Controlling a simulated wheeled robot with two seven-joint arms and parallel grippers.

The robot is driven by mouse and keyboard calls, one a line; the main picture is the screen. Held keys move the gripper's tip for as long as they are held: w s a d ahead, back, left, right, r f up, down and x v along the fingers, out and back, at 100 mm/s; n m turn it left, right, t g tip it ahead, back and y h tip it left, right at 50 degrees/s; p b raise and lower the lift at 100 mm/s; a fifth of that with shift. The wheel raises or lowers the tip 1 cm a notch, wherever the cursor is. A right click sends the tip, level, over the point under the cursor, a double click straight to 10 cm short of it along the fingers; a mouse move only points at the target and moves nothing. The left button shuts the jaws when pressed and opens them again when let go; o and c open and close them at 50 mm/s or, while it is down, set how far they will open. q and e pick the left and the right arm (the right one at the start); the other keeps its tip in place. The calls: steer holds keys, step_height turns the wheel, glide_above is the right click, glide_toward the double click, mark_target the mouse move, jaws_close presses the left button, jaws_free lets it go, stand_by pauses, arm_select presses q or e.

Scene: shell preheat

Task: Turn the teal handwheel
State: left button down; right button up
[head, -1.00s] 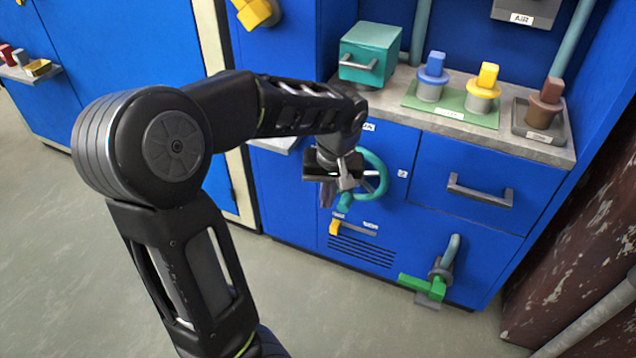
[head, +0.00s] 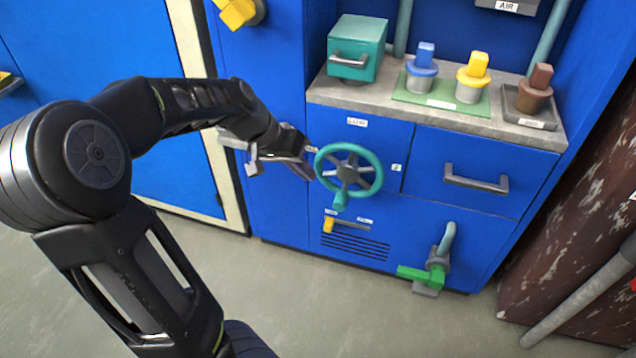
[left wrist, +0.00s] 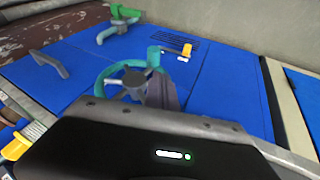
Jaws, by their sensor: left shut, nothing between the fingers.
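The teal handwheel (head: 376,168) is on the blue cabinet front, with a grey hub and spokes. Its teal knob (head: 340,201) points down in the head view. My left gripper (head: 306,172) is shut and empty, just left of the wheel rim; whether it touches the rim cannot be told. In the left wrist view the wheel (left wrist: 104,76) and its knob (left wrist: 153,56) show beyond the gripper, whose finger (left wrist: 165,93) overlaps the wheel's edge. My right gripper is not in view.
Below the wheel is a slider with a yellow knob (head: 328,225). A teal box (head: 357,38) and coloured plugs stand on the counter (head: 400,116) above. Open floor lies in front.

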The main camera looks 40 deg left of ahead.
mark_target(347, 177)
arm_select(q)
steer(key=b+x, duration=0.5)
steer(key=x, duration=0.4)
steer(key=shift+f, duration=0.35)
steer(key=shift+w+d, duration=0.15)
steer(key=shift+d, duration=0.05)
steer(key=shift+w+d+f, duration=0.15)
steer(key=shift+d+f, duration=0.15)
steer(key=shift+d, duration=0.25)
steer(key=shift+r, duration=0.1)
